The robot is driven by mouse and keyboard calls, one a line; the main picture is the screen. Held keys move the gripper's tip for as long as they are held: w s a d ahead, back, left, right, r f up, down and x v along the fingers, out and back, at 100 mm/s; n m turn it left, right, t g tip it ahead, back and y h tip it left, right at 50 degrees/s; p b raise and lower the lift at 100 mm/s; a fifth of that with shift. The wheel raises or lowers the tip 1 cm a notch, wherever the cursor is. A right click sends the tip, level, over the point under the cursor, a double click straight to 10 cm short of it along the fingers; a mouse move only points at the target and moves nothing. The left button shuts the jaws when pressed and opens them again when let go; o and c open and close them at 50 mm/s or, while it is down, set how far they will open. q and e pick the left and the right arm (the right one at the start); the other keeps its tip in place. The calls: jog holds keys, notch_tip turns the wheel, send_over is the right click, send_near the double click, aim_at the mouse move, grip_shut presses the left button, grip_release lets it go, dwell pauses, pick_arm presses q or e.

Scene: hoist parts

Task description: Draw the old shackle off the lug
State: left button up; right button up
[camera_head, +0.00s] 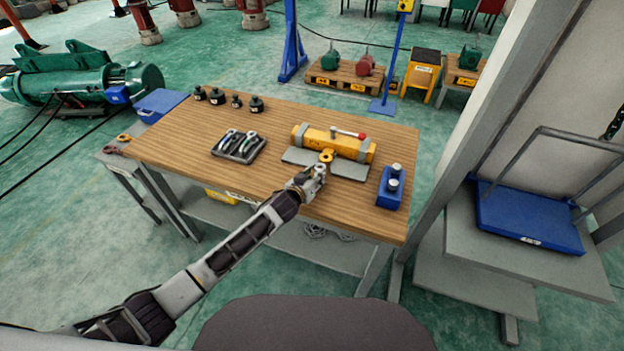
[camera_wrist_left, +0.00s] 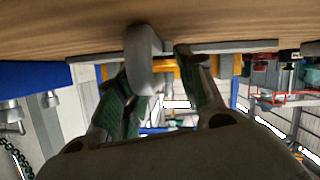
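The yellow hoist part (camera_head: 355,149) lies on a grey plate (camera_head: 348,169) on the wooden bench, with a yellow lug (camera_head: 326,155) facing me. My left gripper (camera_head: 318,171) is just in front of the lug and hides most of what hangs there. In the left wrist view, a rounded grey bar, apparently the old shackle (camera_wrist_left: 146,62), stands between my green-padded fingers (camera_wrist_left: 160,85). It is close to the left-hand finger, with a clear gap to the right-hand one, so the gripper looks open around it. My right gripper is not in view.
A dark tray (camera_head: 221,152) with shackles lies left of the hoist part. A blue block (camera_head: 385,200) with two metal pins stands to the right. Several dark weights (camera_head: 256,104) stand at the back left. The bench's front left (camera_head: 185,160) is clear.

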pick_arm(q)
jog(key=shift+s, duration=0.1)
jog(key=shift+v, duration=5.9)
jog(key=shift+a, duration=0.1)
